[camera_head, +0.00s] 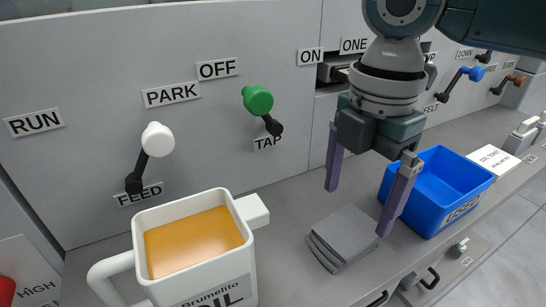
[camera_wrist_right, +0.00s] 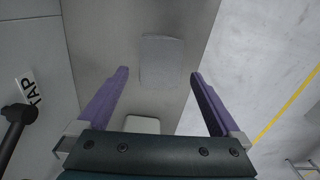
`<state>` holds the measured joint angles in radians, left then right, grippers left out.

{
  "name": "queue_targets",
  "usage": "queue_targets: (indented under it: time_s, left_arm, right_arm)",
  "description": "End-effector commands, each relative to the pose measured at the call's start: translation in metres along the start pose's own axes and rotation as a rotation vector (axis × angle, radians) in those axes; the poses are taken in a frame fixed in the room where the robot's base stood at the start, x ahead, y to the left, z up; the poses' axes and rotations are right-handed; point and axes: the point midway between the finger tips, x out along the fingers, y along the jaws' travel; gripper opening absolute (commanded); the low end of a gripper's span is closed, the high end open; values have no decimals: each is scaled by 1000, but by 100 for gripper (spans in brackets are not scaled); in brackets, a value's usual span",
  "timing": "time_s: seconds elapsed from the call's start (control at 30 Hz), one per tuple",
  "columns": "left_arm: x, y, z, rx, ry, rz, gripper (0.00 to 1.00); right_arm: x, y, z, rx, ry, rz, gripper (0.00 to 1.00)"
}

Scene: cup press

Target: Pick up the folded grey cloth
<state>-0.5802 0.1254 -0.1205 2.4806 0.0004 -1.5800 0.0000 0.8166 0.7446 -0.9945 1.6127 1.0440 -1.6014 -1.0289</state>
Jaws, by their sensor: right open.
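The folded grey cloth (camera_head: 343,237) lies flat in layers on the grey counter, between the white oil can and the blue bin. It also shows in the right wrist view (camera_wrist_right: 162,60) as a pale grey patch ahead of the fingers. My right gripper (camera_head: 360,207) is open and empty, pointing down with its purple fingers spread apart above the cloth. In the right wrist view the two fingers (camera_wrist_right: 159,73) sit to either side of the cloth's near end. My left gripper is not in view.
A white oil can (camera_head: 205,285) with orange contents stands left of the cloth. A blue bin (camera_head: 438,190) stands close on the right. Green (camera_head: 258,100) and white (camera_head: 158,139) knobbed levers stick out from the back panel. The counter's front edge is near the cloth.

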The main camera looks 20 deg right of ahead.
Motion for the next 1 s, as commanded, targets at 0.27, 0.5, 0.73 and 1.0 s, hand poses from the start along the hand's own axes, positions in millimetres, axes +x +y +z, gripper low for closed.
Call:
queue_targets:
  time_s: [0.27,0.5,0.73,1.0]
  left_arm:
    - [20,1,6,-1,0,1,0]
    - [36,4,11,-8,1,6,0]
    - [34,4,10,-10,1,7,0]
    - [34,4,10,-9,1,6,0]
  right_arm:
    - [35,-1,-4,-1,1,0,100]
    - [66,-1,-5,0,-1,1,100]
    - [65,-1,-5,-1,-1,2,98]
    - [65,-1,-6,-1,-1,2,67]
